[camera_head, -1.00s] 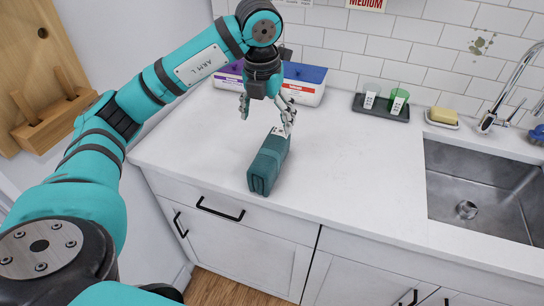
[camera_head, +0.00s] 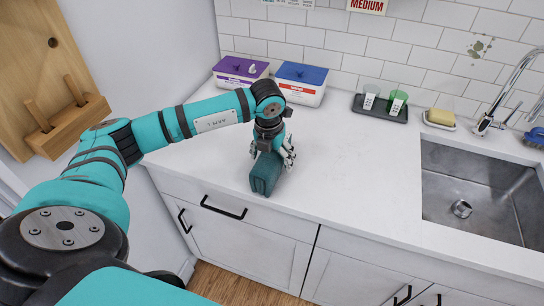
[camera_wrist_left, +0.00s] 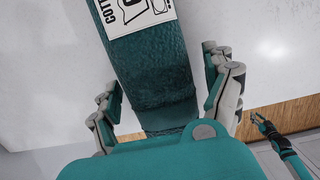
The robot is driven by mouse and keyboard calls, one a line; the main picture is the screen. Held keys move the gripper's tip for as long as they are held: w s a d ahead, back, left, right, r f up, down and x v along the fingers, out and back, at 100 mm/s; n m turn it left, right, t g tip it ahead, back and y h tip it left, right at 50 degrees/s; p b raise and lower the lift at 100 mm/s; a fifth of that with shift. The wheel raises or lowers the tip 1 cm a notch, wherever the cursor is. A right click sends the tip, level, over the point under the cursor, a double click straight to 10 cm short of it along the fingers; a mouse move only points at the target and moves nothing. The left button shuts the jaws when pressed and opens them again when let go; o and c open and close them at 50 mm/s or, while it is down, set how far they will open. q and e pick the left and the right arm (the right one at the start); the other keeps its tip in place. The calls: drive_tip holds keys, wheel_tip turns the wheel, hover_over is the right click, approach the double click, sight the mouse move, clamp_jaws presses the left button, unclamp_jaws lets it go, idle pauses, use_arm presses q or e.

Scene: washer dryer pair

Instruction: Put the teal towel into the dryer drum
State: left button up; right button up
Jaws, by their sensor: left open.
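The folded teal towel (camera_head: 264,176) stands as a narrow block on the white counter, close to its front edge. In the left wrist view the towel (camera_wrist_left: 152,72) has a white printed label reading "COTT". My left gripper (camera_head: 272,157) is low over the towel's far part and hides it in the head view. In the left wrist view its open fingers lie on either side of the towel, with visible gaps. A small teal arm end, apparently my right gripper (camera_wrist_left: 262,122), shows beyond the counter edge; its jaw state is unclear. No dryer drum shows.
A purple-lidded box (camera_head: 240,72) and a blue-lidded box (camera_head: 301,83) stand against the wall. A dark tray (camera_head: 379,109) holds two cups. Soap (camera_head: 440,118) sits near the sink (camera_head: 465,205). The counter between towel and sink is clear.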

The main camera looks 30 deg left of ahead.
use_arm(q)
drive_tip(key=shift+f, duration=0.15)
drive_tip(key=shift+w, duration=0.1)
drive_tip(key=c, duration=1.7)
drive_tip(key=shift+o, duration=0.2)
drive_tip(key=shift+r+b, duration=0.4)
drive_tip(key=shift+r, duration=0.25)
wheel_tip(320, 180, up, 2)
drive_tip(key=shift+r+b, duration=0.1)
drive_tip(key=shift+b, duration=0.5)
drive_tip(key=s+d+b, duration=0.2)
drive_tip(key=s+d, duration=0.1)
drive_tip(key=s, duration=0.4)
drive_tip(key=s+d+r+b, duration=0.1)
drive_tip(key=s+d+b, duration=0.1)
drive_tip(key=s+d, duration=0.2)
drive_tip(key=shift+s+d+r, duration=0.25)
drive_tip(key=shift+s+r, duration=0.05)
drive_tip(key=shift+s, duration=1.35)
